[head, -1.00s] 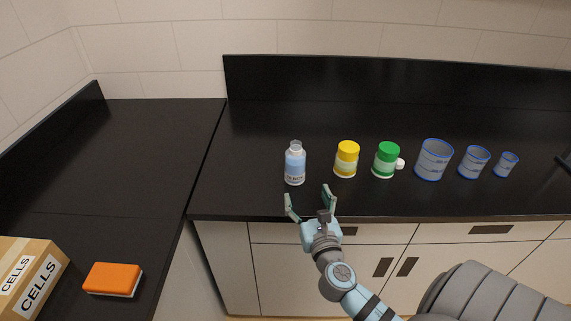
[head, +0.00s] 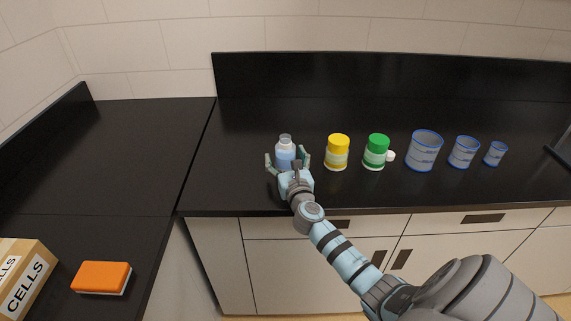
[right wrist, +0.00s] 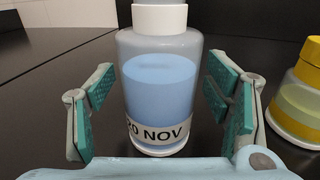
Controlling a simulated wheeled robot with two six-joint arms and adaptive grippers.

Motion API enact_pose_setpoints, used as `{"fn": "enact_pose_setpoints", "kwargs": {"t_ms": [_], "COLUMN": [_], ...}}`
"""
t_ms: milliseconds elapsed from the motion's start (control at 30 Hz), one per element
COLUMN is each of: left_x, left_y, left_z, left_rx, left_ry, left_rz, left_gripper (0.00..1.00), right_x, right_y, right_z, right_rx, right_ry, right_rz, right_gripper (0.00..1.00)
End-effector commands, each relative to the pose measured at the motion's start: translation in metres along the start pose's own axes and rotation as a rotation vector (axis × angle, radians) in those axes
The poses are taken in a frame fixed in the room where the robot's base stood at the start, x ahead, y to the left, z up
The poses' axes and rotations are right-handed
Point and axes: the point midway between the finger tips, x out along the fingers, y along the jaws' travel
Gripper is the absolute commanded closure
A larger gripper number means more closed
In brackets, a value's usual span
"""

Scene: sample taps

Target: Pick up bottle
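The bottle (head: 285,149) is clear with blue liquid and stands upright on the black counter. In the right wrist view the bottle (right wrist: 160,95) has a white neck band and a label reading "20 NOV". My right gripper (head: 286,160) is open, with one finger on each side of the bottle. In the right wrist view its teal pads (right wrist: 158,95) show gaps to the bottle on both sides. The gripper hides the bottle's lower part in the head view. My left gripper is not in view.
A yellow-capped jar (head: 337,153) and a green-capped jar (head: 376,152) stand right of the bottle, with a small white cap (head: 391,156) beside them. Several blue-rimmed beakers (head: 424,152) stand farther right. An orange sponge (head: 101,278) and a CELLS box (head: 30,284) are at lower left.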

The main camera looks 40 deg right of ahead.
Motion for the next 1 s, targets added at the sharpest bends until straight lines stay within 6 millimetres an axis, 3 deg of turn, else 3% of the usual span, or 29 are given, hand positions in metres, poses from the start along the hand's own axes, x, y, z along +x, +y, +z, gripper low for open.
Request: {"fn": "enact_pose_setpoints", "kwargs": {"t_ms": [33,367,633,767,867,1000], "left_x": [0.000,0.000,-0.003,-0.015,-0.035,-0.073], "left_y": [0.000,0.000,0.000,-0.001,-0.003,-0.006], "left_z": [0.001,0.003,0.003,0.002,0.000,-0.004], "left_rx": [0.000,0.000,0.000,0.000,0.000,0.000], "left_ry": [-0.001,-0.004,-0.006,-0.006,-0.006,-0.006], "left_rz": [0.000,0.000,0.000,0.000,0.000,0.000], "left_gripper": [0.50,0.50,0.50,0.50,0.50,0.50], "right_x": [0.000,-0.001,-0.001,0.000,0.000,0.000], "right_y": [0.000,0.000,0.000,0.000,0.000,0.000], "right_z": [0.000,0.000,0.003,0.019,0.046,0.102], "right_rx": [0.000,0.000,0.001,0.000,0.001,0.000], "right_ry": [0.000,0.000,0.000,-0.001,-0.002,-0.005], "right_rz": [0.000,0.000,0.000,-0.001,0.001,0.001], "right_gripper": [0.36,0.88,0.88,0.88,0.88,0.88]}}
